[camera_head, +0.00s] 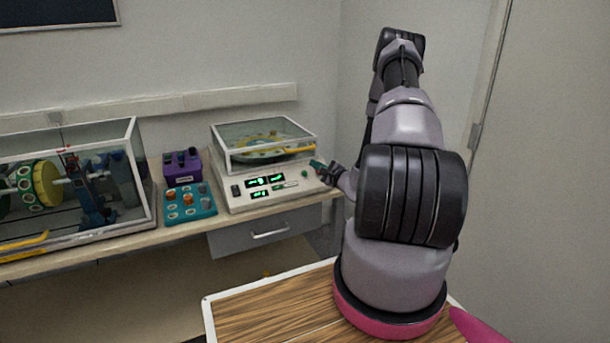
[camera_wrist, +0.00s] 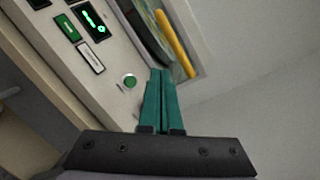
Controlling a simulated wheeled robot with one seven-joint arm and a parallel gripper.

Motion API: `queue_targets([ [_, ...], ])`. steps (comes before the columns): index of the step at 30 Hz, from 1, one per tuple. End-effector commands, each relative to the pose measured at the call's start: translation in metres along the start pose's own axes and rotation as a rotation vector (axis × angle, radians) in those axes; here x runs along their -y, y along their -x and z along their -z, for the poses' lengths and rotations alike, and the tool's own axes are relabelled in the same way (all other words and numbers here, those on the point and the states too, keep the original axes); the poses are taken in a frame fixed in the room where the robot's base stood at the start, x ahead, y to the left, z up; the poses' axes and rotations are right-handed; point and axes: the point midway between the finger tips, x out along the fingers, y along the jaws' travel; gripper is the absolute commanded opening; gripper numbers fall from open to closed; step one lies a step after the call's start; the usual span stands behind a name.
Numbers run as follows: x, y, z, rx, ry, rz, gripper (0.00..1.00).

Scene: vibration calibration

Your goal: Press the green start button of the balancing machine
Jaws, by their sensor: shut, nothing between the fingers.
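The balancing machine (camera_head: 232,196) is a beige box with green displays and a clear-sided cover on top. It stands at the right end of the bench. Its green start button (camera_head: 304,173) is at the right of the front panel; it also shows in the wrist view as a round green button (camera_wrist: 130,81) with a pale rim. My gripper (camera_head: 315,163) is at the machine's right end, close to the button. In the wrist view its green fingers (camera_wrist: 161,73) are shut together and empty, their tips just right of the button. I cannot tell their height above the panel.
A yellow-handled part (camera_wrist: 176,44) lies along the cover, close beyond the fingertips. Left of the machine are a teal tray (camera_head: 190,215) with small parts and a purple block (camera_head: 182,167). A glass-cased machine (camera_head: 140,150) stands farther left. A drawer (camera_head: 262,232) is below the bench.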

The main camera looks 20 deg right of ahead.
Motion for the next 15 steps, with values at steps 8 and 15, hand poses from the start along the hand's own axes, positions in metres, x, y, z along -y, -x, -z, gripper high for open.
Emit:
queue_targets([
  [8, -0.021, -0.027, 0.02, 0.0, 0.0, -0.001, 0.0],
  [15, -0.031, -0.041, 0.03, 0.0, -0.001, -0.001, 0.0],
])
